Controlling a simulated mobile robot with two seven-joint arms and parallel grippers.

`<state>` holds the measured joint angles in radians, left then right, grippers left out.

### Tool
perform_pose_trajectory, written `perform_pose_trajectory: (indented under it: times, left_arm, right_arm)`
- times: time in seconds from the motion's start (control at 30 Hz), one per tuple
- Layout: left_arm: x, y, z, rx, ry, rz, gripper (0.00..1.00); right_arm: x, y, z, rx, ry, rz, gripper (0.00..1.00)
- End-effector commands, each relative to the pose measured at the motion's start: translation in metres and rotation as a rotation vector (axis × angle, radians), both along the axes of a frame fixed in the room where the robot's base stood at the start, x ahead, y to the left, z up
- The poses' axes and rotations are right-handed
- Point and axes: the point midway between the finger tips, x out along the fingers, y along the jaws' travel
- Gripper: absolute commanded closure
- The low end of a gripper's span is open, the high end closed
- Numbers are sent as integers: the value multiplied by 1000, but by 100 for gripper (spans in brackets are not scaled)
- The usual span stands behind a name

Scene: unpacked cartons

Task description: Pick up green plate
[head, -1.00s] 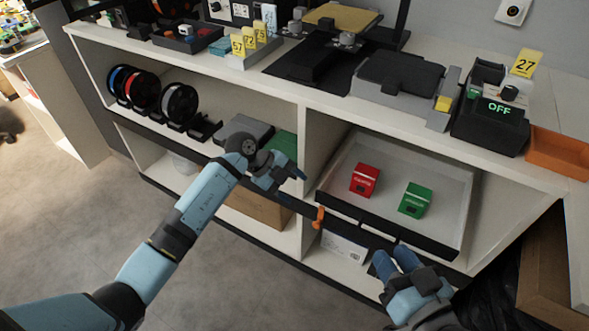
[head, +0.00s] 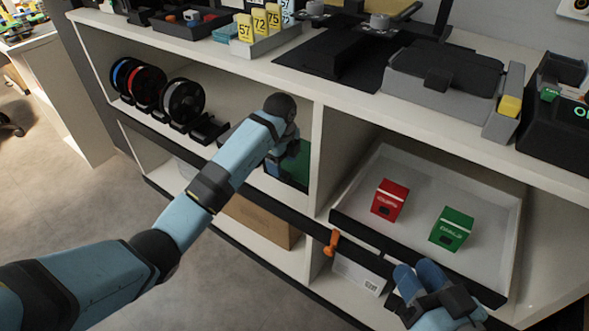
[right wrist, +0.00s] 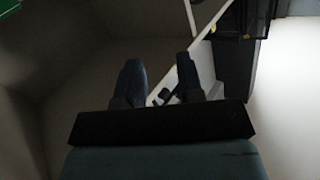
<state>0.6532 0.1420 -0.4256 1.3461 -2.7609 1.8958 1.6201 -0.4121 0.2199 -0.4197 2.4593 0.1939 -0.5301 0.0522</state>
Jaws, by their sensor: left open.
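The green plate (head: 301,164) stands in the middle shelf compartment, against the divider on its right. My left arm partly hides it. My left gripper (head: 282,154) is at the mouth of that compartment, just left of the visible green part. The wrist covers most of the fingers, so contact with the plate cannot be told. My right gripper (head: 419,273) is in front of the white tray at lower right. In the right wrist view its two fingers (right wrist: 160,80) stand apart with nothing between them.
The white tray (head: 430,175) holds a red box (head: 389,200) and a green box (head: 452,230). Spools (head: 184,103) stand on the shelf to the left. A cardboard box (head: 258,220) sits below.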

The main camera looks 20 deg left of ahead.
Motion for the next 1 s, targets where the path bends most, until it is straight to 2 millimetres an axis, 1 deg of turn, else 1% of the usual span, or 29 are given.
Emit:
perform_pose_trajectory:
  times: [0.03, 0.1, 0.2, 0.47, 0.5, 0.57, 0.6, 0.73, 1.0]
  left_arm:
    - [-1, -1, -16, -2, 3, 1, 38]
    - [-1, -1, -27, -2, 2, 1, 38]
    - [-1, -1, -38, -2, 2, 0, 38]
    - [-1, -1, -38, -1, 0, 0, 38]
    - [-1, -1, -38, -1, 0, 0, 48]
    - [-1, -1, -38, -1, 0, 0, 61]
    - [-1, -1, -38, -1, 0, 0, 70]
    - [-1, -1, -38, -1, 0, -1, 100]
    - [-1, 0, -37, -1, -1, -1, 100]
  right_arm:
    - [2, -1, -9, -16, -12, 3, 66]
    - [5, -3, -12, -38, -34, 5, 66]
    - [9, -5, -8, -62, -79, 3, 66]
    - [10, -6, -4, -72, -94, 2, 66]
    - [10, -6, -4, -72, -94, 2, 66]
    - [10, -6, -4, -72, -94, 2, 66]
    - [10, -6, -4, -71, -94, 2, 66]
    - [10, -6, -5, -71, -94, 2, 66]
    - [10, -6, -4, -70, -93, 2, 66]
